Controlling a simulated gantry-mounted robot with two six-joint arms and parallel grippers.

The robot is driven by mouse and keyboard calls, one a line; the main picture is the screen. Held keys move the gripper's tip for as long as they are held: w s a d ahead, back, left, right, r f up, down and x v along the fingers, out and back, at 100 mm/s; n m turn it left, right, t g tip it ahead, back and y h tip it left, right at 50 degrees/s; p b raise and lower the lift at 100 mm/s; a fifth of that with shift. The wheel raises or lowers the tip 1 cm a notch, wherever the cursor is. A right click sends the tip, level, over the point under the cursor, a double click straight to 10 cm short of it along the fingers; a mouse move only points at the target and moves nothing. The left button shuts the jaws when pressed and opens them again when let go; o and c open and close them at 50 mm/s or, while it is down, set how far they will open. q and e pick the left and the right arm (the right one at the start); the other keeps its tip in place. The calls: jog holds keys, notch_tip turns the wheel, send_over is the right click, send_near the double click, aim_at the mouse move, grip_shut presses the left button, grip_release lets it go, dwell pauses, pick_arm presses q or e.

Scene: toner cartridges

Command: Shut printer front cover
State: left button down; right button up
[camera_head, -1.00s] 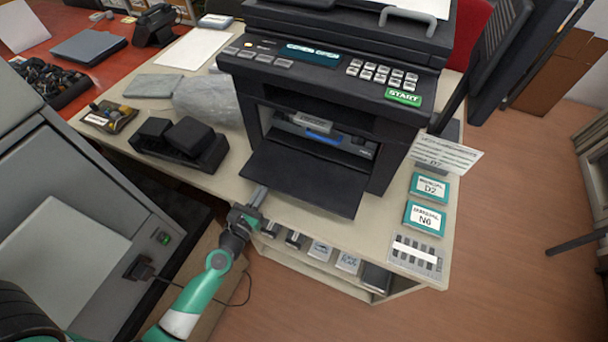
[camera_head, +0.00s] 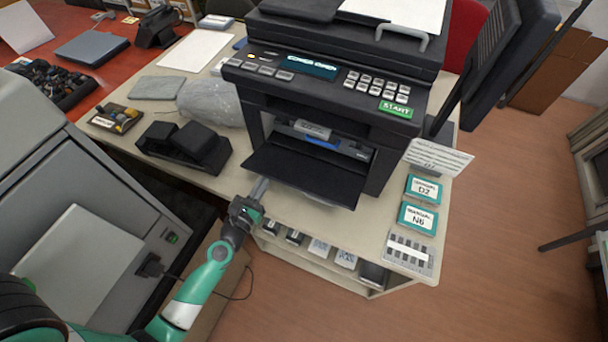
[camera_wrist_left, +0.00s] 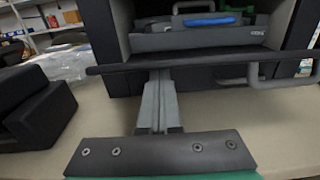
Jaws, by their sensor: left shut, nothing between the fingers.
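The black printer (camera_head: 325,80) stands on the table with its front cover (camera_head: 305,177) folded down and open. The cover sticks out toward me and looks close to level. Inside the opening a grey cartridge with a blue strip (camera_head: 322,142) is visible. My left gripper (camera_head: 260,187) is shut and empty, at the cover's left front corner. In the left wrist view its fingers (camera_wrist_left: 160,85) point forward, with their tips at the underside of the cover's edge (camera_wrist_left: 200,61). I cannot tell whether they touch. My right gripper is not in view.
A black cartridge holder (camera_head: 185,147) stands left of the printer. Teal-labelled boxes (camera_head: 418,218) and a paper sign (camera_head: 437,157) are at the right. A shelf with several small boxes (camera_head: 319,246) lies under the tabletop. A grey machine (camera_head: 85,240) stands at the left.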

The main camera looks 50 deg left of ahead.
aim_at(263, 175)
pick_arm(q)
jog(key=shift+r, duration=0.25)
jog(key=shift+w+a+r+p, duration=0.15)
jog(key=shift+w+r+p, duration=0.1)
jog(key=shift+r+p, duration=0.35)
jog(key=shift+w+a+r+p, duration=0.1)
jog(key=shift+w+r+p, duration=0.1)
jog(key=shift+r+p, duration=0.4)
jog(key=shift+w+a, duration=0.1)
jog(key=shift+w, duration=0.05)
jog(key=shift+w+a+r+p, duration=0.2)
jog(key=shift+w+r+p, duration=0.15)
jog(key=shift+r+p, duration=0.2)
jog(key=shift+w+a+r+p, duration=0.15)
jog(key=shift+w+r+p, duration=0.25)
jog(key=shift+p, duration=0.2)
jog(key=shift+w+a+r, duration=0.1)
jog(key=shift+r, duration=0.1)
